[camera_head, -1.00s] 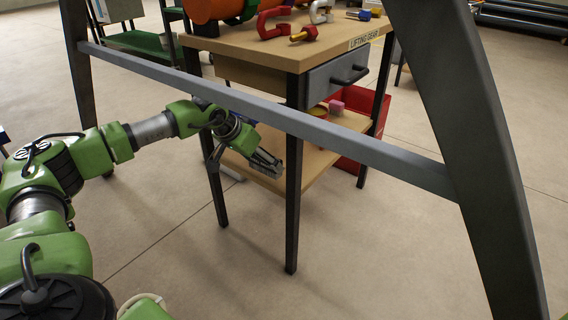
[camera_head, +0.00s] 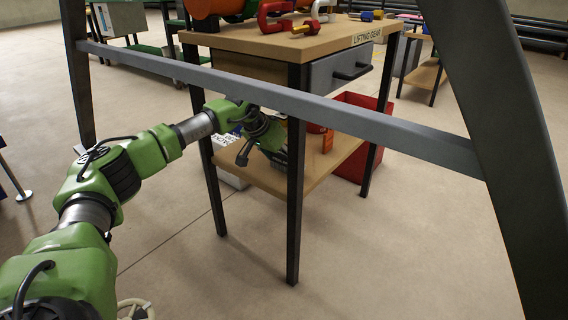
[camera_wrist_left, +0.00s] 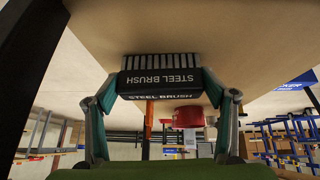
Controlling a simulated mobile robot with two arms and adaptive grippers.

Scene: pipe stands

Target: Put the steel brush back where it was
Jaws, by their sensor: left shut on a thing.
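The steel brush (camera_wrist_left: 160,78) is a dark block with white "STEEL BRUSH" lettering and a row of bristles. In the left wrist view it sits between the two fingers of my left gripper (camera_wrist_left: 163,97), which is shut on it. In the head view my left gripper (camera_head: 268,142) reaches in at the lower wooden shelf (camera_head: 285,180) of the lifting-gear table, behind a front leg. The brush cannot be made out there. The wrist view shows a tan surface close beyond the bristles; contact cannot be told. My right gripper is not in view.
A grey crossbar (camera_head: 390,132) spans the foreground. A red bin (camera_head: 358,155) stands right of the shelf.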

